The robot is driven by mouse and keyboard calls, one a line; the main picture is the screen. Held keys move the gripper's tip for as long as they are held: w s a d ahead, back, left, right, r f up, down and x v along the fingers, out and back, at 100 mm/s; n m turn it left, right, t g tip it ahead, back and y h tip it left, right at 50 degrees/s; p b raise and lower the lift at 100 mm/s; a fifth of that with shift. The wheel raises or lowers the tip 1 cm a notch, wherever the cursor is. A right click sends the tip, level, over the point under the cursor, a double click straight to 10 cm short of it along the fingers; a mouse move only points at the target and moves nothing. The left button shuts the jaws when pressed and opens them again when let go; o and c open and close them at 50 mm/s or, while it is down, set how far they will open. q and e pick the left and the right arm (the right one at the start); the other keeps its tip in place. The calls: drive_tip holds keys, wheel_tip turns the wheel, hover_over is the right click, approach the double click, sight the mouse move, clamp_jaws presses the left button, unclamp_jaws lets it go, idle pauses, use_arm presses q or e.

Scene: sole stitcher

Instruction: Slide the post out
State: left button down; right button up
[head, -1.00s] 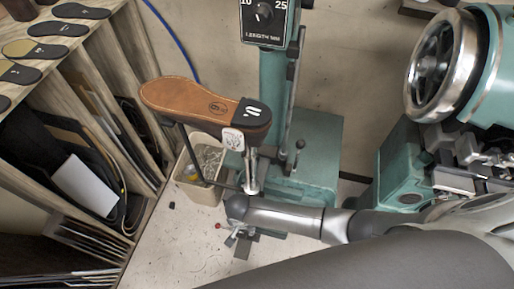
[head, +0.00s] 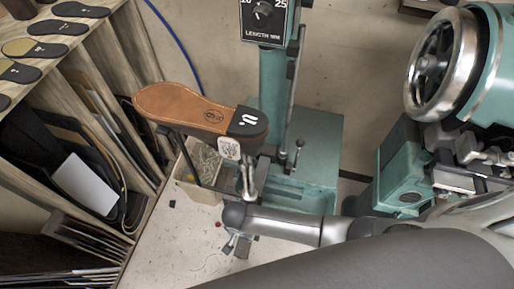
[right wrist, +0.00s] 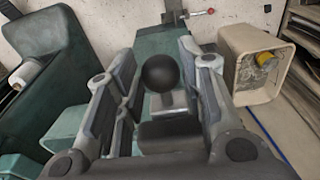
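My left gripper is not in view.
A beige bin (head: 197,172) stands left of the machine base; it also shows in the wrist view (right wrist: 258,72). Wooden racks (head: 108,85) stand left, another green machine with a handwheel (head: 440,65) right.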

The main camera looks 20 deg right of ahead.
drive_tip(key=o, duration=0.4)
wheel_tip(320, 180, up, 7)
drive_tip(key=s+a, duration=0.1)
drive_tip(key=shift+s, duration=0.3)
idle(0.6)
